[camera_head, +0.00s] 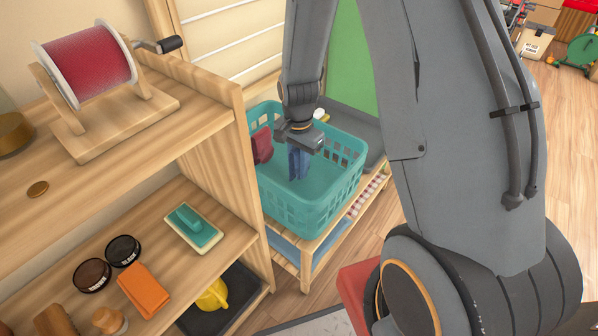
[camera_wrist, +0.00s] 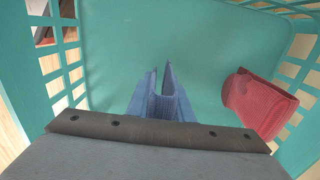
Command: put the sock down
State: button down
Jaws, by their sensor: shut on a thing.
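My gripper (camera_head: 300,147) reaches down into a teal laundry basket (camera_head: 308,212) and is shut on a blue sock (camera_head: 298,163). The sock hangs below the jaws, inside the basket walls. In the wrist view the blue sock (camera_wrist: 160,104) shows beyond the dark gripper body, over the basket's teal floor (camera_wrist: 200,55). I cannot tell whether its lower end touches the floor. A dark red cloth item (camera_head: 262,145) leans at the basket's left wall in the head view, apart from the sock. It also shows at the right in the wrist view (camera_wrist: 258,103).
The basket stands on a low wooden rack (camera_head: 308,262). Wooden floor (camera_head: 385,222) shows on the right.

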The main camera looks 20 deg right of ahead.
aim_at(294, 154)
jog(key=shift+f, duration=0.85)
jog(key=c, duration=1.6)
grip_release()
jog(key=shift+f, duration=0.1)
jog(key=shift+o, duration=0.2)
notch_tip(294, 154, up, 12)
jog(key=p, duration=0.3)
jog(key=shift+r+p, duration=0.2)
jog(key=shift+p, duration=0.1)
